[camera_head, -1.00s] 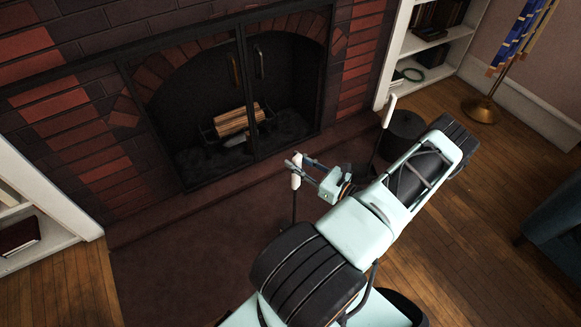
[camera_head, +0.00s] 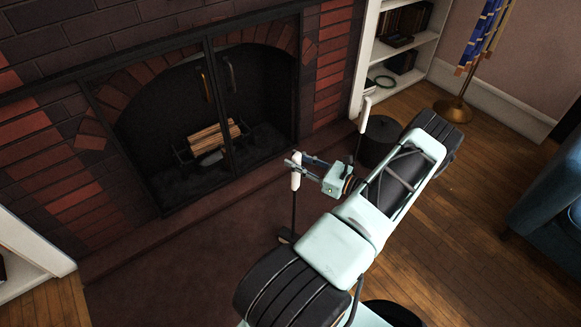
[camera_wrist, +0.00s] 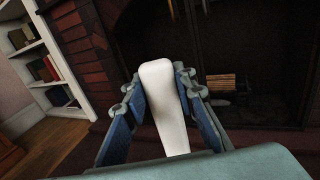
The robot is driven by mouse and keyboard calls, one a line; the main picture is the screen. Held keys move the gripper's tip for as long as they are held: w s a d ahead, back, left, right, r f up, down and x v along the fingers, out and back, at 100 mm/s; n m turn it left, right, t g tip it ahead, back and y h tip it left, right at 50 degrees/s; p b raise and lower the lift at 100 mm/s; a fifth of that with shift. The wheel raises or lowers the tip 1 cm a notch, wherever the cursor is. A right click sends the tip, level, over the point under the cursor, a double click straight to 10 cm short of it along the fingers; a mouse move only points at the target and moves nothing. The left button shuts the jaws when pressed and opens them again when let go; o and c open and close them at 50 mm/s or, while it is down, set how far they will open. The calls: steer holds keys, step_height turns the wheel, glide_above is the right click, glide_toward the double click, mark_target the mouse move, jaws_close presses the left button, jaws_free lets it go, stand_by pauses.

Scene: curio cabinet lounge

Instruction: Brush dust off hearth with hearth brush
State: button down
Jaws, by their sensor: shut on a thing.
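My gripper (camera_head: 298,168) is shut on the white handle of the hearth brush (camera_head: 295,180). The brush hangs upright, with a thin dark shaft and a dark head (camera_head: 286,236) low down near the dark hearth (camera_head: 200,245). Whether the head touches the hearth I cannot tell. In the wrist view the white handle (camera_wrist: 162,105) stands between the blue-padded fingers, and the brush head is hidden. The hearth is a dark reddish slab in front of the fireplace. I cannot make out dust on it.
The fireplace (camera_head: 205,110) has black-framed glass doors and logs (camera_head: 214,134) inside. A dark round container (camera_head: 380,140) with another white-handled tool (camera_head: 363,118) stands right of the hearth. White shelves (camera_head: 405,70), a brass lamp stand (camera_head: 453,108) and a blue chair (camera_head: 550,195) are further right. Wood floor between is clear.

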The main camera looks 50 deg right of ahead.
steer(key=shift+s+d+b, duration=1.95)
steer(key=shift+d+b, duration=3.7)
steer(key=shift+d, duration=2.35)
steer(key=shift+w+a+p, duration=1.7)
steer(key=shift+a+p, duration=2.3)
steer(key=shift+a, duration=3.05)
steer(key=shift+w+a+p, duration=1.65)
steer(key=shift+a+p, duration=2.3)
steer(key=shift+a, duration=3.1)
step_height(320, 180, up, 8)
steer(key=p, duration=0.6)
steer(key=shift+d, duration=0.15)
